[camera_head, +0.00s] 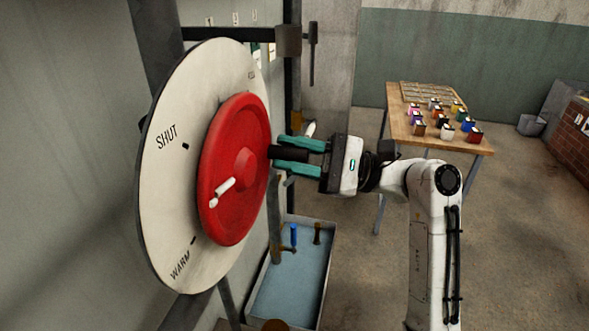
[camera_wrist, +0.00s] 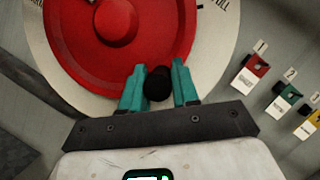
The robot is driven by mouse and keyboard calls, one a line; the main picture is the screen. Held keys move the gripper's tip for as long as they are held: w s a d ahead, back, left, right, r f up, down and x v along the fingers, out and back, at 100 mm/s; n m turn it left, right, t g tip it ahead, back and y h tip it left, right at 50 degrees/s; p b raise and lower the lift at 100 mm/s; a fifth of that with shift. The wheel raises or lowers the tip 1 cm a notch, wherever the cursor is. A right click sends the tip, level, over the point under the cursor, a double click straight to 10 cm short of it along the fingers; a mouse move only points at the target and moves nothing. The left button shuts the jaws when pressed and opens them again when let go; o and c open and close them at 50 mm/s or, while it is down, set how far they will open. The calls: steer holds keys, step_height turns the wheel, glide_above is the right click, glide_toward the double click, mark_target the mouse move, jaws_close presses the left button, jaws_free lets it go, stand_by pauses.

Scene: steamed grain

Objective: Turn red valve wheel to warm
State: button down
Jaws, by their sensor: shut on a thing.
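The red valve wheel (camera_head: 250,120) sits on a round cream dial (camera_head: 165,190) on the left, marked SHUT at the left and WARM at the lower left. It also fills the upper part of the wrist view (camera_wrist: 80,55). A white pointer-like peg (camera_head: 222,192) on the wheel slants to the lower left, on the WARM side; its exact alignment with the WARM mark is unclear. My gripper (camera_head: 283,153) is at the wheel's right rim, shut on a black handle, which shows between the teal fingers in the wrist view (camera_wrist: 158,84).
A blue-floored basin (camera_head: 300,288) with small taps stands below right of the dial. A wooden table (camera_head: 408,130) with several coloured containers stands at the back right. Numbered tags (camera_wrist: 250,70) hang on the wall. Open floor lies right of my arm.

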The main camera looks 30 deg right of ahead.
mark_target(265, 129)
step_height(265, 129, up, 2)
steer(key=n, duration=0.1)
steer(key=n+g, duration=0.1)
steer(key=n, duration=0.1)
steer(key=shift+w+d+r, duration=0.1)
steer(key=shift+r, duration=0.1)
steer(key=shift+r+n+g+h+p, duration=0.4)
steer(key=shift+r+n+g+p, duration=0.45)
steer(key=shift+n, duration=0.75)
steer(key=shift+r, duration=0.15)
steer(key=c, duration=0.9)
jaws_free()
steer(key=shift+c, duration=0.2)
steer(key=b+v, duration=0.3)
steer(key=v, duration=0.7)
steer(key=shift+s+d, duration=0.2)
steer(key=shift+s, duration=0.1)
